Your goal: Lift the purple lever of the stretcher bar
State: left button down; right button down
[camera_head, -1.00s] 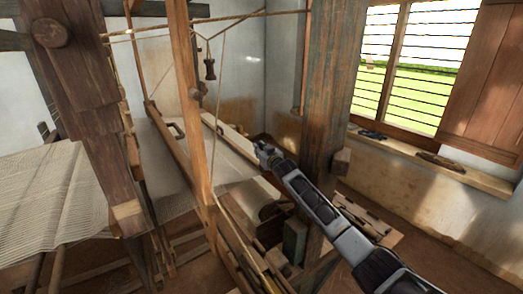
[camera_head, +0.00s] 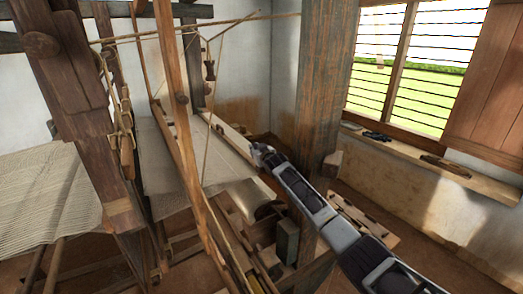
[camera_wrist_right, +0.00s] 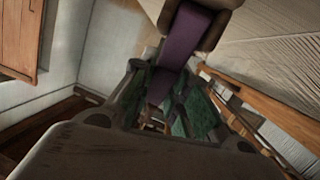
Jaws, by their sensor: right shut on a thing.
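The purple lever (camera_wrist_right: 189,38) shows in the right wrist view, between two brown wooden pieces of the stretcher bar (camera_wrist_right: 213,36). It slants down to the left, and its lower end runs between the fingers of my right gripper (camera_wrist_right: 163,92). The gripper is shut on the lever. In the head view my right gripper (camera_head: 263,156) is at the right edge of the woven cloth, and the lever is too small or hidden to make out there. My left gripper is out of view.
Pale cloth (camera_head: 165,170) stretches across the loom. A slanting loom post (camera_head: 175,100) stands left of my right arm. A thick weathered pillar (camera_head: 322,80) rises close behind the arm. A window sill (camera_head: 420,160) with small objects lies at the right.

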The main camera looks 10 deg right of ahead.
jog(key=shift+d+f, duration=0.1)
jog(key=shift+a, duration=0.2)
jog(key=c, duration=1.4)
grip_release()
jog(key=shift+d, duration=0.1)
jog(key=shift+o, duration=0.2)
jog(key=shift+s, duration=0.1)
jog(key=v, duration=1.2)
